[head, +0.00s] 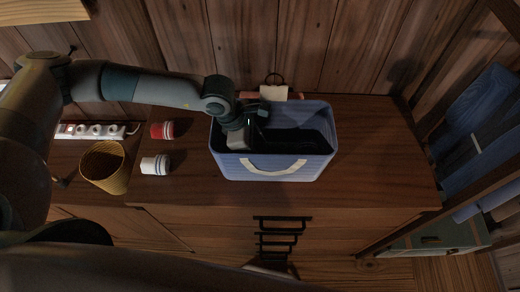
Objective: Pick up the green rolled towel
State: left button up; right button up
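No green rolled towel can be made out in the head view. My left arm reaches in from the left, and my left gripper (243,128) is over the left part of a blue basket (275,170), seemingly at or below its rim. The basket stands on a wooden cabinet top, with a pale handle on its front. Its inside is dark, and my gripper hides part of it. The fingertips are too dark and small to show whether they are open or hold anything. My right gripper is out of view.
Left of the basket are a red cup (162,131), a white cup (155,165), a woven basket (103,168) and a power strip (95,130). A cream item (273,93) lies behind the basket. The cabinet top (385,150) is clear at right. A blue chair (480,135) stands beyond.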

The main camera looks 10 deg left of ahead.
aim_at(260, 147)
pick_arm(q)
jog(key=shift+r, duration=0.1)
jog(key=shift+r, duration=0.25)
notch_tip(260, 147, up, 17)
jog(key=b, duration=0.7)
jog(key=shift+r+b, duration=0.15)
jog(key=shift+b, duration=0.15)
